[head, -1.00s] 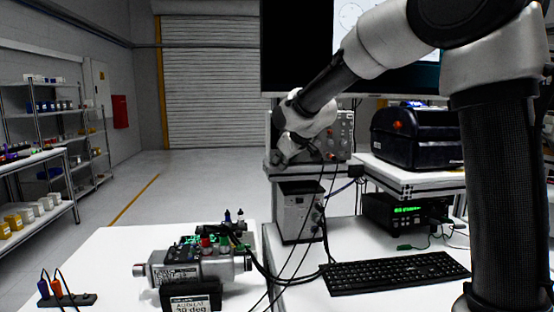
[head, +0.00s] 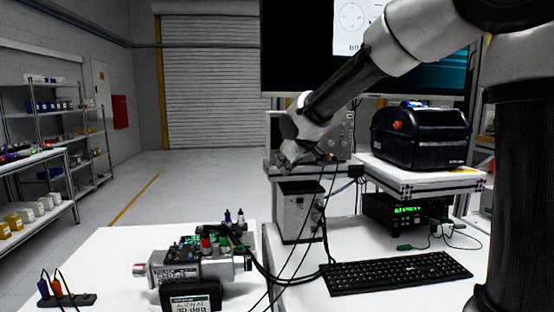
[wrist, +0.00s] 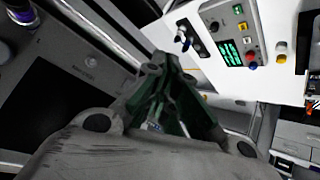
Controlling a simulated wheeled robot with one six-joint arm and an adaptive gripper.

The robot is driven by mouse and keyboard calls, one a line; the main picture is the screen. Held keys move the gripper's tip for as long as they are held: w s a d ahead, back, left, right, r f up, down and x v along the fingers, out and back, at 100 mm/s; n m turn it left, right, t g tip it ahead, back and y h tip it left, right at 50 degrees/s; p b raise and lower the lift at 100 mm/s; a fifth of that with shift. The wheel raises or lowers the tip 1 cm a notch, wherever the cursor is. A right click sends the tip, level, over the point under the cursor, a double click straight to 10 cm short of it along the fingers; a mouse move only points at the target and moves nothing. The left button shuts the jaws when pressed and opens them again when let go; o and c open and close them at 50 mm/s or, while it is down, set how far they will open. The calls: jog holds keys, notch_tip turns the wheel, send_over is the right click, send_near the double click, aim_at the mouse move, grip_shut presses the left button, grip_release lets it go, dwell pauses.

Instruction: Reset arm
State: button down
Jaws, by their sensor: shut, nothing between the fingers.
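My gripper (head: 286,158) hangs at the end of my arm in the head view, above the workbench area and right of the servo unit. It is small and partly blurred there. In the wrist view my gripper (wrist: 165,68) shows with its fingers together and nothing between them. The grey cylindrical servo unit (head: 208,270) lies on the white table at the lower left, with coloured terminals and a green display on top. A black sign (head: 191,298) reading about 30 deg stands before it. The panel with the green display (wrist: 232,52) shows at the upper right in the wrist view.
A black strip with blue and red plugs (head: 67,299) lies at the table's left. A keyboard (head: 395,273), a grey box (head: 298,213) and a black case (head: 420,135) are on the right bench. A large monitor (head: 300,45) stands behind my arm. Dark cables run below my gripper.

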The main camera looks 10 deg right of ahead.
jog(key=shift+s, duration=1)
jog(key=s+d+f+m+g+h, duration=0.2)
jog(key=s+d+f+g, duration=0.1)
jog(key=s+d, duration=0.5)
jog(key=s+d+f+m+g+h, duration=0.15)
jog(key=s+d+f, duration=0.3)
jog(key=s, duration=0.65)
jog(key=s+d+r+m, duration=0.1)
jog(key=s+d+m, duration=0.1)
jog(key=s+d, duration=0.2)
jog(key=s+d+r+m, duration=0.1)
jog(key=s+d, duration=0.3)
jog(key=s, duration=0.6)
jog(key=shift+s+d+r+m, duration=0.2)
jog(key=shift+d+r+m, duration=0.15)
jog(key=shift+d+m, duration=0.1)
